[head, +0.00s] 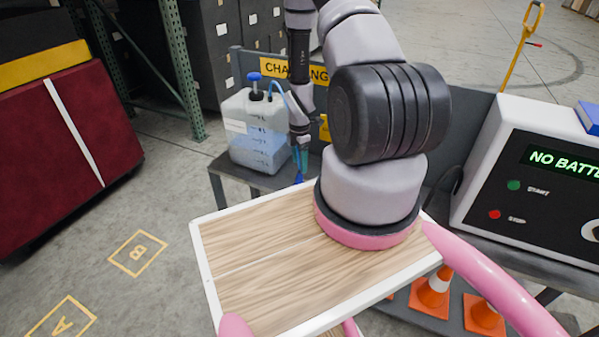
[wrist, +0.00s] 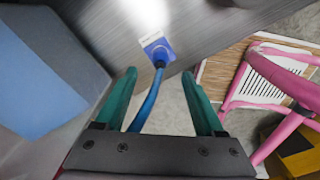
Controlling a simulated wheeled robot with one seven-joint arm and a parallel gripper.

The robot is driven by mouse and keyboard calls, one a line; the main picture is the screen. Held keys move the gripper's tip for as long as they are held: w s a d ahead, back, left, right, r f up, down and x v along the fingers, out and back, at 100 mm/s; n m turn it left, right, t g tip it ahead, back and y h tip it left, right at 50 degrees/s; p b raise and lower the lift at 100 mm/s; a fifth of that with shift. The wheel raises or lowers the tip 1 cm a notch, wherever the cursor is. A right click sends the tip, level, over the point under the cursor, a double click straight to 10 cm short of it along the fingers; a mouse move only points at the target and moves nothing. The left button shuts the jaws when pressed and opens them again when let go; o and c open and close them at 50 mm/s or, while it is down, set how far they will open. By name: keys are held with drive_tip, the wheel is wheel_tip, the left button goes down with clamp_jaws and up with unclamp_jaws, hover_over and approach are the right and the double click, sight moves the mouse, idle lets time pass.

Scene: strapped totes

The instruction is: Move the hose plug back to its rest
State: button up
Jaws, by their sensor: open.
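My gripper (wrist: 159,76) is open, with its teal fingers spread to either side of the blue hose (wrist: 146,105). The blue hose plug (wrist: 158,50) shows just beyond the fingertips in the wrist view, against a small white patch on the dark grey bench top. I cannot tell whether that patch is its rest. In the head view my gripper (head: 301,160) points down at the bench edge, right of the translucent canister (head: 258,135) of blue liquid. A bit of blue shows below the fingers there; the plug itself is not clear.
The canister's bluish side (wrist: 45,70) fills the left of the wrist view. A charger box (head: 505,185) reading "NO BATTE…" stands right on the bench. A "CHARGING" sign (head: 280,70) is behind my arm. Orange cones (head: 432,292) stand on the lower shelf.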

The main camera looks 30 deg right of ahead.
drive_tip(key=shift+r, duration=1.9)
drive_tip(key=shift+w+r, duration=0.15)
drive_tip(key=shift+r, duration=0.2)
drive_tip(key=a+r+m+t, duration=0.25)
drive_tip(key=r+m, duration=0.25)
drive_tip(key=r, duration=1.1)
drive_tip(key=a+r+m+t, duration=0.1)
drive_tip(key=a+r+m, duration=0.35)
drive_tip(key=r, duration=1.15)
drive_tip(key=s+a+r+m+t+y, duration=0.1)
drive_tip(key=s+a+r+m+t, duration=0.1)
drive_tip(key=s+r+m, duration=0.4)
drive_tip(key=s+a+r+m+t+y, duration=0.1)
drive_tip(key=s+a+r+m, duration=0.3)
drive_tip(key=s+r, duration=0.9)
drive_tip(key=s+m, duration=0.1)
drive_tip(key=m, duration=0.2)
drive_tip(key=shift+a+r+t, duration=0.25)
drive_tip(key=shift+t, duration=0.1)
